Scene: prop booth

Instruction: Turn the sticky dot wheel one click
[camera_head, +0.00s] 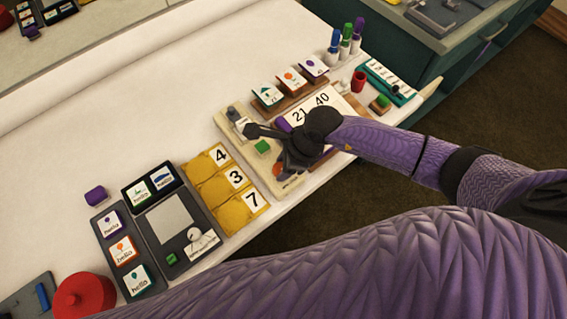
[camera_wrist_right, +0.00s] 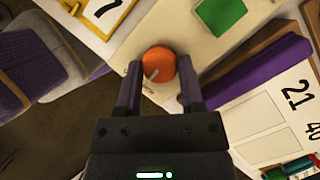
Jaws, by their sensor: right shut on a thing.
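The sticky dot wheel shows in the right wrist view as a round orange knob (camera_wrist_right: 157,64) with a pale pointer mark. It sits on a cream board (camera_wrist_right: 115,45) that also carries a green square (camera_wrist_right: 218,14). In the head view the cream board (camera_head: 290,187) lies near the table's front edge, and my right arm partly covers it. My right gripper (camera_wrist_right: 158,82) points down and is shut on the orange knob, one finger on each side. In the head view my right gripper (camera_head: 283,171) largely hides the knob. My left gripper is not in view.
Yellow number cards (camera_head: 215,190) lie left of the board. A white board reading 21 and 40 (camera_head: 328,103) lies right, partly behind my arm. Picture cards (camera_head: 290,78) and markers (camera_head: 345,40) stand farther back. A dark card tray (camera_head: 165,215) is at left.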

